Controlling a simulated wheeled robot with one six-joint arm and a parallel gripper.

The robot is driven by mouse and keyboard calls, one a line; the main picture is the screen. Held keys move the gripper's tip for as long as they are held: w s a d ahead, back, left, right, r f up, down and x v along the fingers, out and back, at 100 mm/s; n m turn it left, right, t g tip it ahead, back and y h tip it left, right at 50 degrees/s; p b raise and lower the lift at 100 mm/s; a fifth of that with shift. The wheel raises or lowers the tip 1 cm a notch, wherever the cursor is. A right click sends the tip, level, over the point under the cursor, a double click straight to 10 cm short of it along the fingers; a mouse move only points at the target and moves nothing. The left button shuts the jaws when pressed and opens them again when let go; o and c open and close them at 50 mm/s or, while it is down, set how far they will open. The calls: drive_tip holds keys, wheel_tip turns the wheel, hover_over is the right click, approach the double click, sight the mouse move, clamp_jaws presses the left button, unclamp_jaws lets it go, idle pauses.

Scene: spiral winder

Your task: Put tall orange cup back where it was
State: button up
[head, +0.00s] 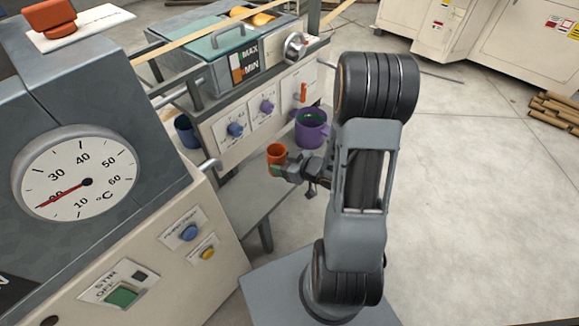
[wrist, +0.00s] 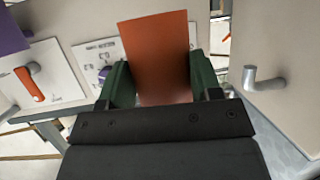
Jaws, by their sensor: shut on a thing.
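The orange cup (head: 276,154) is held in my gripper (head: 282,172), in front of the machine's panel in the head view. In the wrist view the orange cup (wrist: 158,55) stands between the two green fingers of my gripper (wrist: 160,85), which are shut on it from both sides. Its lower part is hidden behind the dark gripper body. The cup is above a low grey bench (head: 250,200), and I cannot tell whether it touches anything.
A purple cup (head: 311,128) is to the right of the orange cup by the panel. A blue cup (head: 187,131) is at the left, partly hidden by the frame. The panel has knobs (head: 267,106) and a red-orange switch (head: 303,92). A dial housing (head: 80,175) stands at left.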

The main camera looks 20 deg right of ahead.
drive_tip(key=w+d+f+b, duration=0.2)
drive_tip(key=w, duration=0.1)
drive_tip(key=w+d+f+b, duration=0.2)
drive_tip(key=w+f, duration=0.1)
drive_tip(key=w+d+f+b, duration=0.2)
drive_tip(key=w+f, duration=0.1)
drive_tip(key=shift+d+f+b, duration=0.1)
drive_tip(key=shift+d+b, duration=0.15)
drive_tip(key=shift+b, duration=0.1)
drive_tip(key=f+b, duration=0.2)
drive_tip(key=b, duration=0.1)
drive_tip(key=f+b, duration=0.1)
drive_tip(key=f, duration=0.1)
drive_tip(key=shift+w+d+b, duration=0.2)
drive_tip(key=shift+w+b, duration=0.1)
drive_tip(key=shift+b, duration=0.05)
drive_tip(key=shift+r, duration=0.1)
drive_tip(key=o, duration=0.5)
drive_tip(key=shift+f, duration=0.2)
drive_tip(key=o, duration=0.5)
